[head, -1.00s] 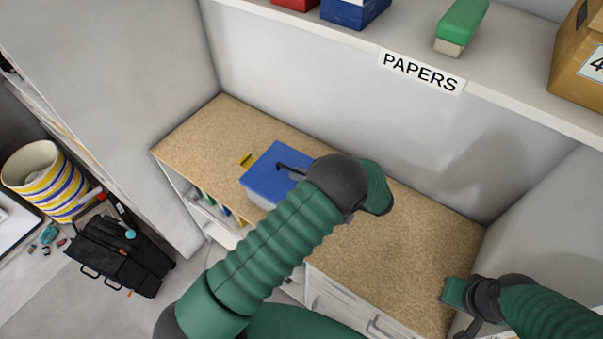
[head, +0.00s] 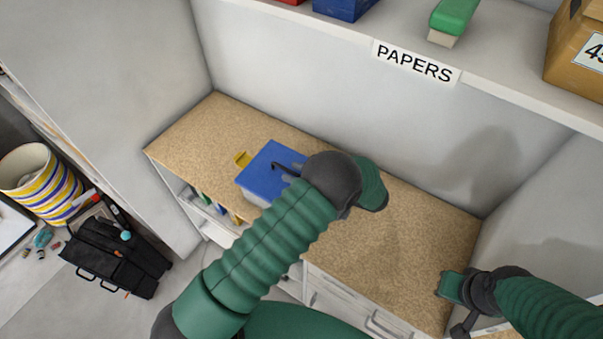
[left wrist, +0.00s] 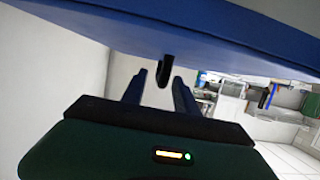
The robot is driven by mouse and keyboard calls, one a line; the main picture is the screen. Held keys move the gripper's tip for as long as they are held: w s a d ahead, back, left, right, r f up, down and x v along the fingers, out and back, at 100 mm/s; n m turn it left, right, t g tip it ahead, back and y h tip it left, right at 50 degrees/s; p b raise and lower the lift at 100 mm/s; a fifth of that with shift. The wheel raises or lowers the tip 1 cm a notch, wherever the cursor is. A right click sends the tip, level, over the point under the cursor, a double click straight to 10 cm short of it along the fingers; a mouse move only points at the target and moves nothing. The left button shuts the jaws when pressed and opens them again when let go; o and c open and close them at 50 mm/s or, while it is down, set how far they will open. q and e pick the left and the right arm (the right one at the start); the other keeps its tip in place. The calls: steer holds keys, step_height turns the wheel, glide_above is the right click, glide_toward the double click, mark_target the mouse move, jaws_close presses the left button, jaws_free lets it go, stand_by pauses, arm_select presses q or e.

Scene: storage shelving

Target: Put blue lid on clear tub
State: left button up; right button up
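The blue lid (head: 270,170) lies over the pale clear tub (head: 252,196) on the speckled worktop; the lid hides most of the tub, and I cannot tell whether it is fully seated. In the left wrist view the lid's blue underside or edge (left wrist: 200,38) spans the top. A black hooked piece (left wrist: 165,70), perhaps the lid's handle, hangs between the tips of my left gripper (left wrist: 160,88). Its fingers are apart, with gaps beside the hook. In the head view my left arm hides most of that gripper. My right gripper (head: 452,300) is at lower right, away from the tub; its fingers are unclear.
The worktop (head: 400,235) is clear to the right. A shelf labelled PAPERS (head: 415,62) overhangs at the back. A black bag (head: 118,255) and striped bin (head: 42,185) stand at left.

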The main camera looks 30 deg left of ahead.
arm_select(q)
steer(key=b+v, duration=0.1)
steer(key=v, duration=1.6)
steer(key=shift+w+f, duration=0.15)
steer(key=shift+f, duration=0.05)
